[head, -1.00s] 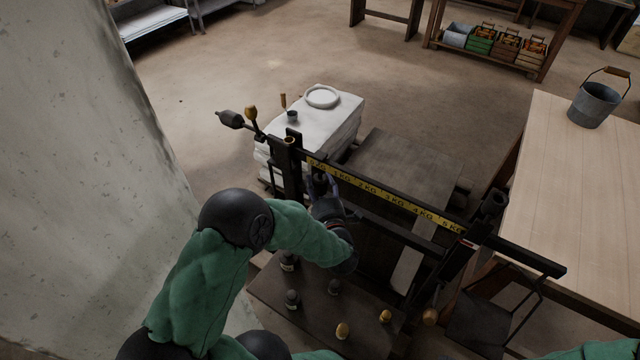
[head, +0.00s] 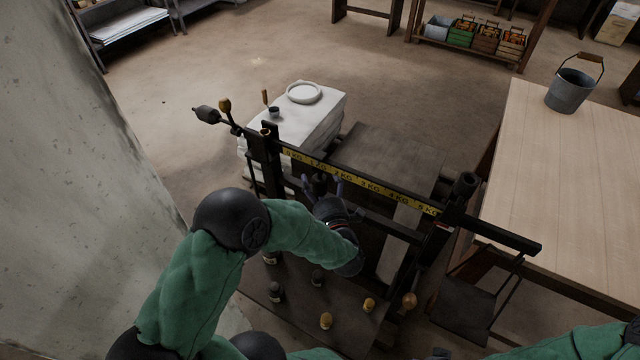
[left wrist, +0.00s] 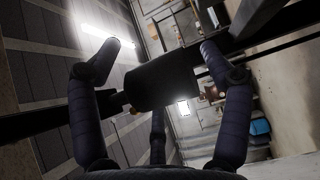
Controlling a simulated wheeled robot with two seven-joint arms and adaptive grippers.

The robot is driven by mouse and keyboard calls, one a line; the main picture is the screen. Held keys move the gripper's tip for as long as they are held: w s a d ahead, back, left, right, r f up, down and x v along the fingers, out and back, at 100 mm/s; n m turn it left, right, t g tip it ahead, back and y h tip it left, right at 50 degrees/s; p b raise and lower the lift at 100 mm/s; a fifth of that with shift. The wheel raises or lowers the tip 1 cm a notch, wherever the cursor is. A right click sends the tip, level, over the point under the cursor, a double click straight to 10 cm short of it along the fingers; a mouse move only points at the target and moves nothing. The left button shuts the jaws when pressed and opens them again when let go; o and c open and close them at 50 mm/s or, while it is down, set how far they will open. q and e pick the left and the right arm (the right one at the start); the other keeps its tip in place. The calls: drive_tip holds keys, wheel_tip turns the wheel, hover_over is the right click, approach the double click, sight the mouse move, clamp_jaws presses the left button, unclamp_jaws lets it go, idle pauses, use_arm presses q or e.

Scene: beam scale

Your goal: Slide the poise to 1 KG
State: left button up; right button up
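The dark beam (head: 400,195) of the scale carries a yellow strip (head: 362,181) marked from 0 KG to 5 KG. My left gripper (head: 324,183) is on the near side of the beam, below the 1 KG and 2 KG marks. In the left wrist view, a dark block (left wrist: 163,80) on the beam, which looks like the poise, lies between the spread fingers of my left gripper (left wrist: 163,54). A gap shows at the left finger; contact at the right finger cannot be told. In the head view the poise is hard to make out. My right gripper is not in view.
A wooden table (head: 560,190) with a metal bucket (head: 572,92) stands at the right. White sacks (head: 310,125) with a plate (head: 304,92) stand behind the beam's left end. Several small weights, one yellow (head: 326,320), are below my left arm. A concrete pillar (head: 80,200) is at the left.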

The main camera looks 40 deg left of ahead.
use_arm(q)
drive_tip(key=v, duration=1.2)
idle(0.6)
